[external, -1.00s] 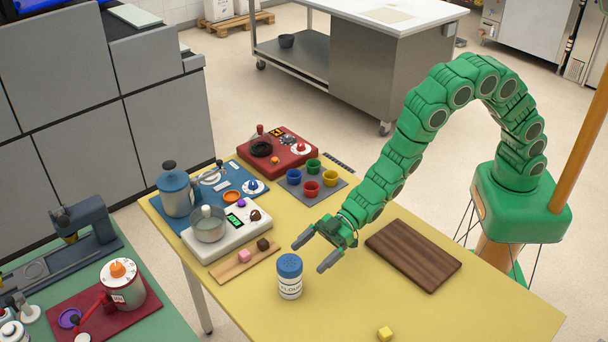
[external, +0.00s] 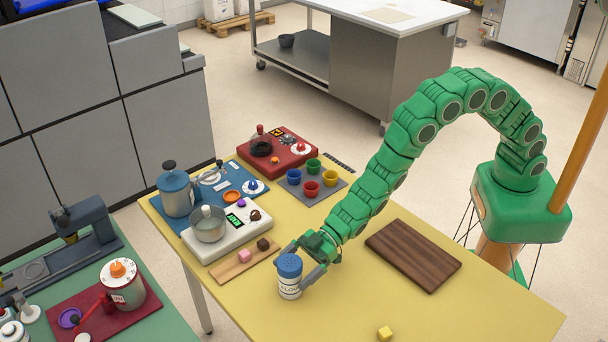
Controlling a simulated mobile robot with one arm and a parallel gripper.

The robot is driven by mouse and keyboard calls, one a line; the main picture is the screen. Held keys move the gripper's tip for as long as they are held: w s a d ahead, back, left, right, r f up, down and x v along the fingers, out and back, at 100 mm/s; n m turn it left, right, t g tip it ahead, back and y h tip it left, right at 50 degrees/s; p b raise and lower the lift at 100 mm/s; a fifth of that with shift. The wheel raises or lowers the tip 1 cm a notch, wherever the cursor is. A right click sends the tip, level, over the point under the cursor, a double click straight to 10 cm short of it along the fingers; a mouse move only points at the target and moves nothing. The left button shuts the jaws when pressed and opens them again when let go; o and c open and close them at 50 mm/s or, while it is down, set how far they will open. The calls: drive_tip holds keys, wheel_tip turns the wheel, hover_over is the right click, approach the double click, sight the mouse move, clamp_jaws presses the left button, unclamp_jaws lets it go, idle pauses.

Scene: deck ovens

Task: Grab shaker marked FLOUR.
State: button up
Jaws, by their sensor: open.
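The shaker marked FLOUR (external: 289,278) stands upright on the yellow table (external: 440,310). It has a white body with dark lettering and a blue lid with holes. My gripper (external: 296,268) is open and low at the shaker, with one finger to its right and the other at its back left, partly hidden behind the lid. The fingers appear to be around the shaker; I cannot tell whether either one touches it.
A wooden strip with a pink and a dark cube (external: 245,260) lies left of the shaker. A white scale with a pot (external: 208,229) stands behind it. A dark wooden board (external: 413,254) lies to the right. The table between is clear.

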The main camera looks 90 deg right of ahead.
sight(290, 264)
drive_tip(key=shift+x, duration=0.9)
drive_tip(key=shift+f, duration=0.1)
drive_tip(key=c, duration=1.2)
drive_tip(key=shift+r, duration=0.7)
wheel_tip(290, 264, up, 2)
drive_tip(key=shift+d+r, duration=0.1)
drive_tip(key=shift+r, duration=0.1)
drive_tip(key=s+d+r, duration=0.7)
drive_tip(key=s+r, duration=0.2)
drive_tip(key=s, duration=0.3)
drive_tip(key=shift+r, duration=0.2)
